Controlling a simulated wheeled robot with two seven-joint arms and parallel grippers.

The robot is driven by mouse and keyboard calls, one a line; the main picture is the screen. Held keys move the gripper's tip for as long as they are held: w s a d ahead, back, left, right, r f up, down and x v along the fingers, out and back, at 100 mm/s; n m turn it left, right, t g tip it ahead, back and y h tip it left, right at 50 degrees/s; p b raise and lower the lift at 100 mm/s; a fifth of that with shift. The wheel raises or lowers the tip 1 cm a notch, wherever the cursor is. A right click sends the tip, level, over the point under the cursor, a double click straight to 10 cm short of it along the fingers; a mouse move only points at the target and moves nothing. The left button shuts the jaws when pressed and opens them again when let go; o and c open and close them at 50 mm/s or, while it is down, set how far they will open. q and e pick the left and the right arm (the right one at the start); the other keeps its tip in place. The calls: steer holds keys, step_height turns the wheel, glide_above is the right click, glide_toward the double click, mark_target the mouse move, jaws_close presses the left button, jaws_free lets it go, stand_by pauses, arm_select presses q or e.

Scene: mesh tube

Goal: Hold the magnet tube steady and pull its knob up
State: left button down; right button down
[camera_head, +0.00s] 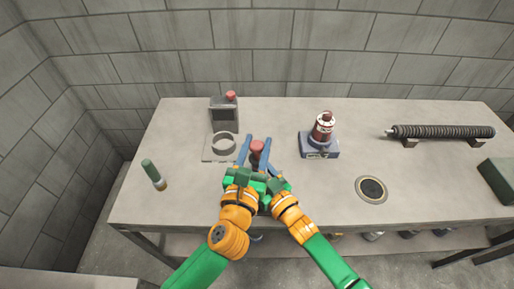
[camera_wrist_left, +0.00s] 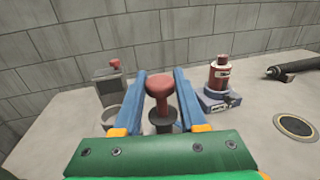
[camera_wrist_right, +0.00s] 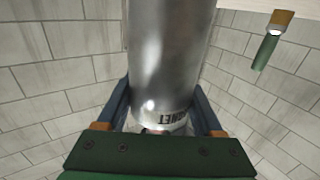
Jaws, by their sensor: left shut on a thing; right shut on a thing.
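The magnet tube (camera_wrist_right: 168,60) is a shiny metal cylinder with dark lettering near one end, upright between my right fingers in the right wrist view. My right gripper (camera_wrist_right: 160,102) is shut on it. In the head view the tube is mostly hidden by my arms. The knob (camera_head: 257,147) is red with a rounded top. It also shows in the left wrist view (camera_wrist_left: 159,88), above a dark collar. My left gripper (camera_wrist_left: 160,76) is shut on the knob, one blue finger on each side. My left gripper (camera_head: 257,152) sits above my right one in the head view.
A grey stand with a ring (camera_head: 223,143) is just left of my grippers. A red canister on a blue-grey base (camera_head: 319,149) stands to the right. Farther right are a round floor-like port (camera_head: 371,189) and a dark coil (camera_head: 440,131).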

arm_select(q)
steer(key=shift+r, duration=0.2)
arm_select(e)
steer(key=shift+f, duration=0.2)
arm_select(q)
steer(key=shift+c, duration=2.3)
jaws_free()
arm_select(e)
steer(key=shift+s, duration=0.1)
arm_select(q)
steer(key=shift+s, duration=0.15)
arm_select(e)
steer(key=shift+r, duration=0.1)
arm_select(q)
steer(key=v, duration=1.2)
arm_select(e)
jaws_free()
